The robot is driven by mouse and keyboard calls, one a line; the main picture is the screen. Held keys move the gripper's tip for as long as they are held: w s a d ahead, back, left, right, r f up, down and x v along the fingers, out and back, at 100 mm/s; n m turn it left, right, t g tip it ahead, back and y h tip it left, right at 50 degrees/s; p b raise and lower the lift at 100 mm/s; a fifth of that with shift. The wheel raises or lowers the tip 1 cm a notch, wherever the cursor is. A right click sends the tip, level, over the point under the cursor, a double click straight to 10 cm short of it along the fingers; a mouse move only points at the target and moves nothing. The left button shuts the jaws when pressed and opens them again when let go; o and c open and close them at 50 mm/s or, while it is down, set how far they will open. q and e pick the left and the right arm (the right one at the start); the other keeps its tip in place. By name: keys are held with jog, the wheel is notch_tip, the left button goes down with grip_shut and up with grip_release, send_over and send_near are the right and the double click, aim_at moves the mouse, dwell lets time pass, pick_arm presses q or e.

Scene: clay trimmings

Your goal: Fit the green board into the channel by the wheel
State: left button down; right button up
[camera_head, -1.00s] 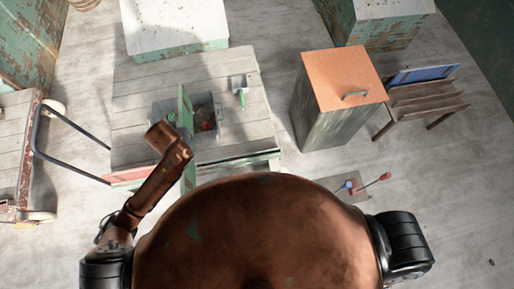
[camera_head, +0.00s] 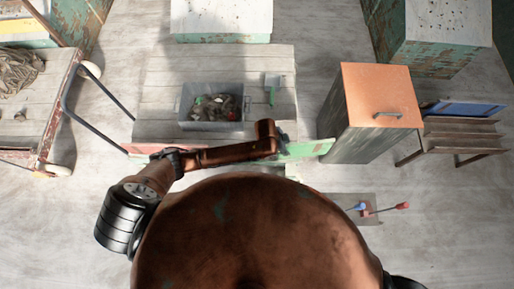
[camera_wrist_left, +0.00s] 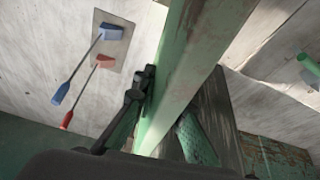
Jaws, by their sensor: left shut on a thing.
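The green board (camera_head: 312,149) is in my left gripper (camera_head: 282,145), which is shut on it. In the head view the board lies roughly crosswise near the table's front edge, its right end sticking out towards the copper-topped cabinet; my arm hides part of it. In the left wrist view the board (camera_wrist_left: 190,65) runs from the top edge down between the dark fingers (camera_wrist_left: 165,110). I cannot make out the channel or the wheel beside it in either view. My right gripper is out of view.
A plank table (camera_head: 160,80) carries a grey tub (camera_head: 183,108) of trimmings and a green-handled scraper (camera_head: 272,84). The copper-topped cabinet (camera_head: 360,135) stands right. A plate with blue and red levers (camera_head: 375,220) lies low right. A cart (camera_head: 45,125) stands left.

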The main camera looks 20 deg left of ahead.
pick_arm(q)
jog(key=f+m, duration=0.1)
jog(key=d+f, duration=0.1)
jog(key=f, duration=0.1)
jog(key=shift+f+m+g, duration=0.2)
jog(key=shift+m+g, duration=0.1)
jog(key=shift+m, duration=0.1)
jog(key=w+a+f+b, duration=0.1)
jog(key=a+f+b, duration=0.4)
jog(key=a+f, duration=0.8)
jog(key=shift+w, duration=0.15)
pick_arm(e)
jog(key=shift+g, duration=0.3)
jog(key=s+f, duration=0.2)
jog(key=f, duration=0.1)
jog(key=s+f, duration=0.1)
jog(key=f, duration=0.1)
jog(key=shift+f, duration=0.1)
pick_arm(q)
jog(key=c, duration=2.2)
grip_release()
jog(key=shift+a+f, duration=0.1)
jog(key=shift+o, duration=1.2)
jog(key=shift+w+r, duration=0.2)
jog(key=shift+r, duration=0.05)
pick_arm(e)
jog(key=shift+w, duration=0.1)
